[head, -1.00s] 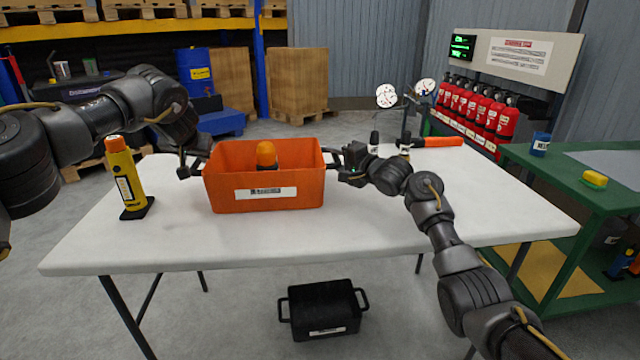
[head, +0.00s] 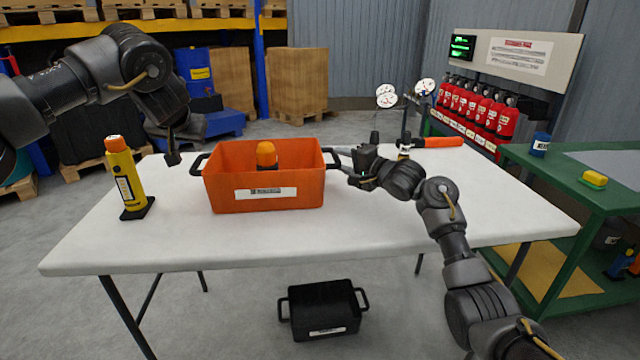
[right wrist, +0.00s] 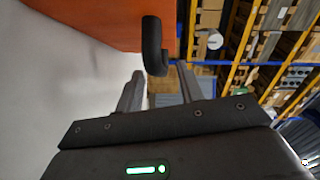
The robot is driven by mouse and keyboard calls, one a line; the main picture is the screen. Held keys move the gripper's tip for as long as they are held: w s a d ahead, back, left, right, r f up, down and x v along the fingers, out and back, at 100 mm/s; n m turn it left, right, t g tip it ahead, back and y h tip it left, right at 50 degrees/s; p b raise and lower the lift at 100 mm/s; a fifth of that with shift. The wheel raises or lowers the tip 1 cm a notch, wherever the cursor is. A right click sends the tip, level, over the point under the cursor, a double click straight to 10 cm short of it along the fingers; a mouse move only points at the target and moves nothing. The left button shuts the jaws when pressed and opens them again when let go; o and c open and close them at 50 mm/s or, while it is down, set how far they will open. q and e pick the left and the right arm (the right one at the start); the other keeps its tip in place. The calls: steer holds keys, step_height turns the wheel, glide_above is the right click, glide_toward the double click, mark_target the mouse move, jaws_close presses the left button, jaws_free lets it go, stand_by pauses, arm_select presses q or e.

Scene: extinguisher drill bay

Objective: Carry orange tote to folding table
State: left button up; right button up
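The orange tote (head: 225,188) sits upright on the white folding table (head: 370,228), with a black handle at each end and an orange beacon-like dome (head: 266,154) inside. My left gripper (head: 184,148) is raised off the tote's left handle, apart from it; its fingers look spread and hold nothing. My right gripper (head: 343,160) is at the tote's right end, just off the handle. In the right wrist view the right gripper's two fingers (right wrist: 158,88) are spread apart, with the black handle (right wrist: 153,45) beyond their tips and the orange tote wall (right wrist: 105,20) beside it.
A yellow device (head: 124,178) stands on the table's left side. Gauges (head: 405,95) and an orange-ended tool (head: 440,142) are at its back right. A black crate (head: 321,310) lies on the floor below. A green bench (head: 560,190) stands at right.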

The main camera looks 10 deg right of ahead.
steer(key=v, duration=0.9)
